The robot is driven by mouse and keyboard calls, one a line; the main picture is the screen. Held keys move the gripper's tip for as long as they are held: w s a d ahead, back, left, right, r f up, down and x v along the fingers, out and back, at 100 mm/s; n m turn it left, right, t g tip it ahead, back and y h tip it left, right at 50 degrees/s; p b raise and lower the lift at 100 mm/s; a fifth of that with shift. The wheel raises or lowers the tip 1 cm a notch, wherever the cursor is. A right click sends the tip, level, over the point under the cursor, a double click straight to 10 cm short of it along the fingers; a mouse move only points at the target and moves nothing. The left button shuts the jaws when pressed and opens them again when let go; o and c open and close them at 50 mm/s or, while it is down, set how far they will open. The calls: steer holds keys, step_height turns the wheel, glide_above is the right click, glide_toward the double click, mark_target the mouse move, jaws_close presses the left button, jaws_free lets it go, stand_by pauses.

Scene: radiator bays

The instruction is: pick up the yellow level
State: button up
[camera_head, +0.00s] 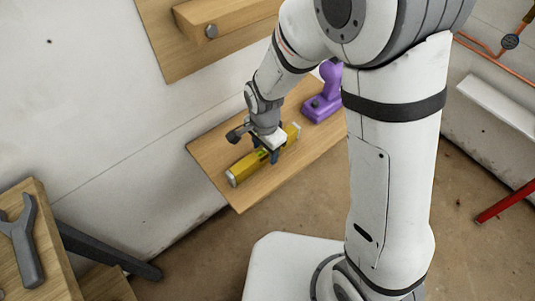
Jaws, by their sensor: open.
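The yellow level (246,167) lies on a wooden shelf (212,150) against the wall, running from lower left to upper right. Its left part and far right end show; its middle is hidden behind my gripper. My gripper (271,158) points down over the middle of the level, with its fingers at or beside the bar. The jaws are open. I cannot tell from this view whether the fingers touch the level or straddle it.
A purple tool (322,97) stands on the same shelf to the right of the level, partly behind my arm. A wooden panel with a ledge (222,17) is on the wall above. A grey wrench (24,243) lies on a wooden surface at left. A red bar (506,202) is at right.

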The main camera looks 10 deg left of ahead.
steer(key=shift+c, duration=0.2)
steer(key=shift+r, duration=0.1)
jaws_close()
step_height(320, 180, up, 10)
steer(key=shift+p, duration=1.25)
